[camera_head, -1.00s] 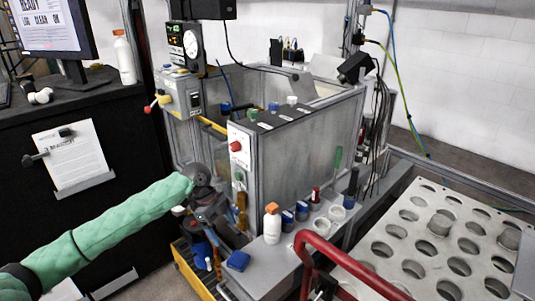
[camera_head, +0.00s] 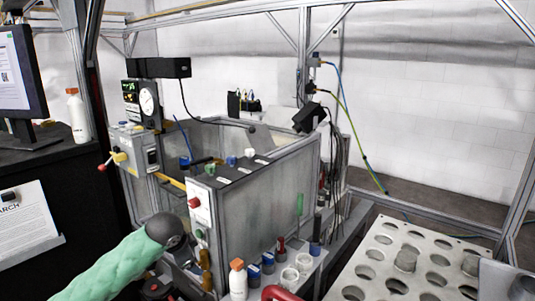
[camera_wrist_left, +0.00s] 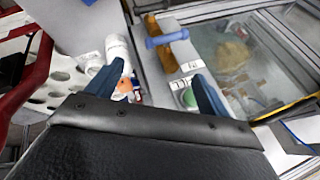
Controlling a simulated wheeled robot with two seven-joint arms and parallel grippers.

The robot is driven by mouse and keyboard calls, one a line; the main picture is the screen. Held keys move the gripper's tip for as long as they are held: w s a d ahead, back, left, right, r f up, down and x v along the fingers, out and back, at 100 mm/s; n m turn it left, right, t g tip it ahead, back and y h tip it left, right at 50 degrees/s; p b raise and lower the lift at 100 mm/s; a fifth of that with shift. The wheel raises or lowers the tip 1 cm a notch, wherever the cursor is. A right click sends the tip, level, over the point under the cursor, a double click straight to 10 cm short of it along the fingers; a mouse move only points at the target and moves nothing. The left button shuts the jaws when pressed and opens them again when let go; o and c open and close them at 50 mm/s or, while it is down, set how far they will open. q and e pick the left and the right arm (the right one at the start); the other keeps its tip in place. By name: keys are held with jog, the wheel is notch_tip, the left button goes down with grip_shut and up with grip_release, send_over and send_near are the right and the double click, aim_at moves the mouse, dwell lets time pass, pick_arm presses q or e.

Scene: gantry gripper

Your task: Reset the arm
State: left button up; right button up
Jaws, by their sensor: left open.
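My left arm in its green sleeve (camera_head: 110,270) comes in from the lower left in the head view. Its dark wrist (camera_head: 167,230) is in front of the grey tank, below and left of the control box (camera_head: 200,208) with a red button. My left gripper's hand is low in the head view and partly cut off there. In the left wrist view the left gripper (camera_wrist_left: 155,88) has its two blue fingers spread apart, with nothing held between them. A green button (camera_wrist_left: 188,97) shows near the right finger. My right gripper is not in view.
A white bottle with an orange cap (camera_head: 237,280), blue-capped jars (camera_head: 268,262) and white cups (camera_head: 304,263) stand on the ledge. A red bar (camera_head: 283,292) is at the front. A perforated plate (camera_head: 390,250) lies right. An orange handle (camera_wrist_left: 168,50) shows in the wrist view.

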pick_arm(q)
jog(key=s+d+f+n+t+p, duration=0.1)
jog(key=s+d+f+n+t, duration=0.1)
jog(key=s+d+n, duration=0.6)
jog(key=s+f+g, duration=0.2)
jog(key=s+f, duration=0.4)
jog(key=s, duration=0.6)
jog(key=s+d+f+g+p, duration=0.1)
jog(key=s+f+g, duration=0.1)
jog(key=s+f, duration=0.5)
jog(key=s+f+n+g+h+p, duration=0.1)
jog(key=s+f, duration=0.6)
jog(key=s, duration=0.9)
jog(key=shift+s+d+f+g, duration=0.2)
jog(key=shift+s+g, duration=0.1)
jog(key=shift+g, duration=0.2)
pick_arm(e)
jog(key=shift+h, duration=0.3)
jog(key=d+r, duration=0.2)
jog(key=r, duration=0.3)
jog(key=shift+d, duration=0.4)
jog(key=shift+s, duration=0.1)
pick_arm(q)
jog(key=shift+a, duration=0.1)
